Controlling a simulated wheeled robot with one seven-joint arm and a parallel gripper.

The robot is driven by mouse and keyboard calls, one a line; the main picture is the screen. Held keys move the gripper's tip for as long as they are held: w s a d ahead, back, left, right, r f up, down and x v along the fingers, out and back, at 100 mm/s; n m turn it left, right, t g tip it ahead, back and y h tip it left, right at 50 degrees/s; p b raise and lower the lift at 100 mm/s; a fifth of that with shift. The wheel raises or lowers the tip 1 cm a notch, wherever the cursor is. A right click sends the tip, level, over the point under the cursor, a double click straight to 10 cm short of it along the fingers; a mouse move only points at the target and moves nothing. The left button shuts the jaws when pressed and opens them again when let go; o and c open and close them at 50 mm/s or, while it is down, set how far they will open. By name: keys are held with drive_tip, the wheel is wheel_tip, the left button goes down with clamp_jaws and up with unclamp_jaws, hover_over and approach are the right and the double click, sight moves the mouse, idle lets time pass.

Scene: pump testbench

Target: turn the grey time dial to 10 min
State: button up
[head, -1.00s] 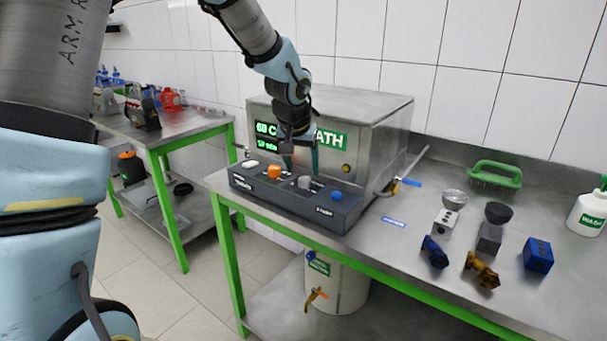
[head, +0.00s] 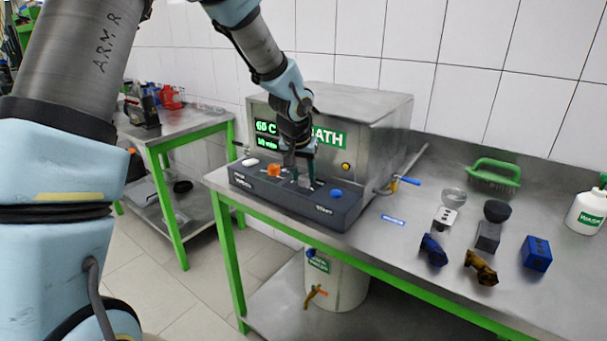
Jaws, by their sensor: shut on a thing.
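The grey time dial (head: 305,183) is on the dark control panel (head: 262,190) at the front of the steel bath (head: 372,130), between the orange dial (head: 274,170) and the blue knob (head: 336,193). My gripper (head: 304,178) points down over the grey dial and is shut on it, one finger on each side. The fingers hide much of the dial and its pointer. The green display (head: 267,135) shows 60 C on top and what looks like 10 min below; the digits are small.
A white switch (head: 250,161) is at the panel's left end. On the bench (head: 400,260) to the right lie blue and bronze parts, grey blocks, bowls, a green brush (head: 495,170) and a white bottle (head: 587,210). The bench front is clear.

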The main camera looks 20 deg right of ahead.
clamp_jaws()
drive_tip(key=shift+r+p, duration=0.1)
drive_tip(key=shift+p, duration=0.25)
drive_tip(key=m+p, duration=0.2)
drive_tip(key=p, duration=0.1)
drive_tip(key=shift+w+a+r+m+g+h+p, duration=0.1)
drive_tip(key=shift+r+m+g+h+p, duration=0.1)
drive_tip(key=shift+m+g+h+p, duration=0.15)
drive_tip(key=m+g+p, duration=0.1)
drive_tip(key=m+p, duration=0.1)
drive_tip(key=p, duration=0.1)
drive_tip(key=shift+w+h, duration=0.1)
drive_tip(key=shift+h, duration=0.15)
drive_tip(key=shift+f+m+p, duration=0.2)
drive_tip(key=shift+m+p, duration=0.55)
drive_tip(key=o, duration=0.7)
unclamp_jaws()
drive_tip(key=shift+f, duration=0.1)
drive_tip(key=shift+c, duration=0.2)
